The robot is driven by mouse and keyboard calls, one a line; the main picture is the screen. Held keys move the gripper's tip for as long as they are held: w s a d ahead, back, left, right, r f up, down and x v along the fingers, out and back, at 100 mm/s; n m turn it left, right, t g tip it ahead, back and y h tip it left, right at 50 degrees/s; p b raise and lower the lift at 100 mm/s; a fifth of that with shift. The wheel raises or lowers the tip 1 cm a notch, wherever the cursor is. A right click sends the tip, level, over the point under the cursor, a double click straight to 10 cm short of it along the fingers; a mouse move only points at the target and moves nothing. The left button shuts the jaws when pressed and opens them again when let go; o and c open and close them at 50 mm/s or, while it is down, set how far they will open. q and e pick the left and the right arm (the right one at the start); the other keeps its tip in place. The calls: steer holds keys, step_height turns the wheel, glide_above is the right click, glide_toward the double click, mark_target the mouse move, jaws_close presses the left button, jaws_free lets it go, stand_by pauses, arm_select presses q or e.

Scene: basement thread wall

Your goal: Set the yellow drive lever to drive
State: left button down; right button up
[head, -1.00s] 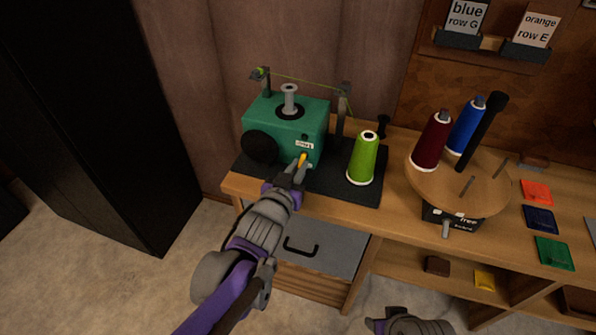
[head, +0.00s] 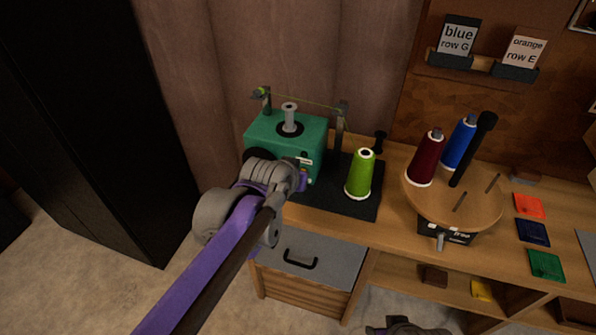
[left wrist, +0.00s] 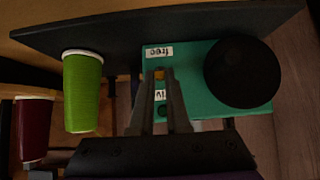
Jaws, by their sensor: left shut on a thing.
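The green winder box (head: 268,132) stands on a dark mat at the bench's left end. The yellow drive lever (left wrist: 159,74) shows only as a small tip in the left wrist view, between the "free" label (left wrist: 159,51) and a partly covered label reading "iv" (left wrist: 161,95). My left gripper (left wrist: 159,88) is shut on the lever, its fingers in front of the box face. In the head view my left wrist hides the lever, so its exact angle cannot be told. My right gripper (head: 400,328) shows only in part at the bottom edge; its fingers are unclear.
A lime green thread cone (head: 361,174) stands on the mat beside the box. A round wooden turntable (head: 480,205) carries a maroon cone (head: 427,158), a blue cone (head: 461,143) and a black post. A dark round knob (left wrist: 240,72) sits on the box face.

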arm_select(q)
steer(key=shift+w+r+g+y+p, duration=0.25)
steer(key=shift+r+g+y+p, duration=0.1)
steer(key=shift+g+p, duration=0.6)
arm_select(e)
steer(key=shift+s+r, duration=0.15)
steer(key=shift+r, duration=1.4)
arm_select(q)
steer(key=c, duration=0.9)
jaws_free()
steer(key=p+v, duration=0.2)
steer(key=v, duration=0.8)
steer(key=shift+s+r+p, duration=0.25)
steer(key=shift+s+p, duration=0.05)
arm_select(e)
step_height(320, 180, up, 3)
steer(key=shift+r, duration=0.1)
